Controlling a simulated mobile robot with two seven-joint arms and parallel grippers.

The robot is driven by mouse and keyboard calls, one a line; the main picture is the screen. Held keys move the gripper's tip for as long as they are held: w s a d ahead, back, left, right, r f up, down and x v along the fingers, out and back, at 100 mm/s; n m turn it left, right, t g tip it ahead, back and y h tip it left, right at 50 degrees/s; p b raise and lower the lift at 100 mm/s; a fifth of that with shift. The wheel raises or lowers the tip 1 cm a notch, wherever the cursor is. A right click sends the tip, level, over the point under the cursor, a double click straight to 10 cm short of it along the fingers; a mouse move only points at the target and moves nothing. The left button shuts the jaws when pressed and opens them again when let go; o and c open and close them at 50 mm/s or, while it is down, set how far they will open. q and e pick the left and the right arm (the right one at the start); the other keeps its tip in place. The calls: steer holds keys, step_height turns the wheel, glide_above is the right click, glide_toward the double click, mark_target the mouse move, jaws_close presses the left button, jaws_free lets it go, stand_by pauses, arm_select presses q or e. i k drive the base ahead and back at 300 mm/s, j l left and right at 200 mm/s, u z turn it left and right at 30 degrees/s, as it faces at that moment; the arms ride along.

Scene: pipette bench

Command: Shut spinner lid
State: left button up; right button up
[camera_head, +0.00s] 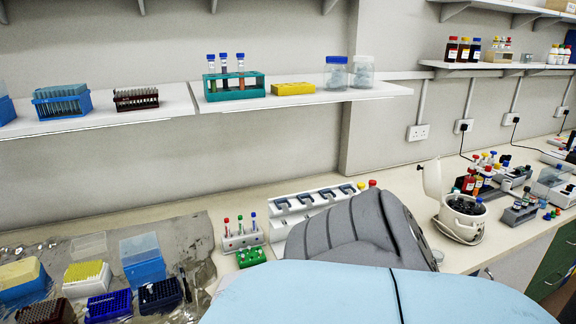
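The spinner (463,228) is a small white round machine on the bench at the right. Its lid (432,180) stands raised, upright at the left rear of the body. I see no fingertips of either gripper.
Right of the spinner are a grey tube block (519,213) and several bottles. A white pipette stand (312,203) and a small tube rack (243,238) stand left of my arm. Tip boxes lie on foil at the far left. Shelves (300,98) run along the wall.

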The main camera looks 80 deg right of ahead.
mark_target(431, 175)
steer(key=z, duration=1.75)
